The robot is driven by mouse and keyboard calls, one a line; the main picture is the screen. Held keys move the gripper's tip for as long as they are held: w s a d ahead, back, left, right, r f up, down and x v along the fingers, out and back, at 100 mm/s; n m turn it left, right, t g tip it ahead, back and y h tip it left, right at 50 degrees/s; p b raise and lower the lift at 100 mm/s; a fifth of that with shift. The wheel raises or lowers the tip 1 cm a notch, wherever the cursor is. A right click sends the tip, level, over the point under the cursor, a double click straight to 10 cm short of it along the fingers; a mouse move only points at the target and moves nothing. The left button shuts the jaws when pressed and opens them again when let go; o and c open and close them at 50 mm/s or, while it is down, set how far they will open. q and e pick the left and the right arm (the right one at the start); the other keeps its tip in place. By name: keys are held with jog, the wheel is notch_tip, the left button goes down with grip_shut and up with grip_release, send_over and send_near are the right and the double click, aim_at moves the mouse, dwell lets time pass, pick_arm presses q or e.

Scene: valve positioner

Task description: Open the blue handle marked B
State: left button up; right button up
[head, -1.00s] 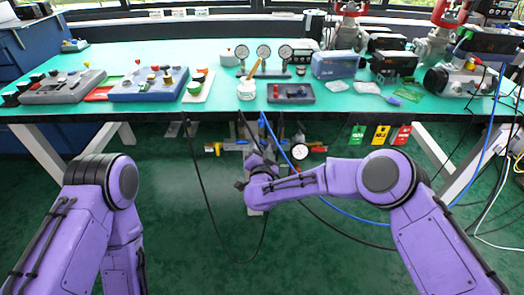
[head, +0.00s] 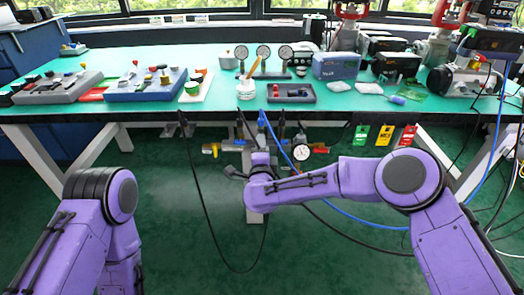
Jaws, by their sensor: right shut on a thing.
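A pipe manifold (head: 240,147) hangs below the table's front edge, with a yellow handle (head: 209,149) at its left, a round white gauge (head: 301,152) and a red handle (head: 320,149) at its right. My right gripper (head: 259,147) is at the manifold's middle, between the yellow handle and the gauge. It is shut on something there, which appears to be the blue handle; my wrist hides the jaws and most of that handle. The B mark cannot be read. My left gripper is out of view; only the upper left arm shows.
The green table (head: 140,86) above holds control boxes, gauges and a tray (head: 290,93). Green, yellow and red tags (head: 384,135) hang from its front edge. A black hose (head: 205,215) and a blue hose (head: 345,220) loop near my right arm. The floor below is open.

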jog(key=shift+m, duration=0.5)
jog(key=o, duration=1.1)
jog(key=shift+c, duration=0.2)
jog(key=s, duration=1)
jog(key=shift+s, duration=0.3)
